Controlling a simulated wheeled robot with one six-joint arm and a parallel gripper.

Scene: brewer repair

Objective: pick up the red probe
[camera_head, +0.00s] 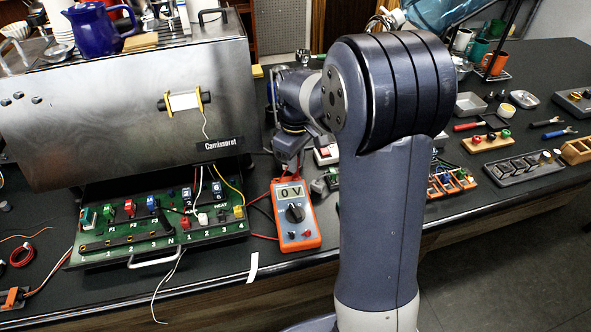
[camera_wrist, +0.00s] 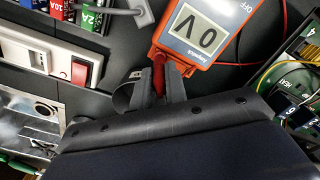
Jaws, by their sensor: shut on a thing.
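The red probe (camera_wrist: 158,84) shows in the wrist view as a red shaft between the two fingers of my gripper (camera_wrist: 162,80). My gripper is shut on it, just beside the meter. In the head view my gripper (camera_head: 289,160) is behind the meter, and the probe cannot be made out clearly there. The orange multimeter (camera_head: 296,215) lies on the bench and reads 0 V. It also shows in the wrist view (camera_wrist: 200,32). Red leads run from it. Much of the probe is hidden by the fingers.
The green terminal board (camera_head: 160,225) with switches and wires sits left of the meter, under the steel brewer (camera_head: 120,110). A red rocker switch (camera_wrist: 85,72) and fuses are close to my gripper. Trays of parts (camera_head: 525,167) stand at right. The bench front edge is near.

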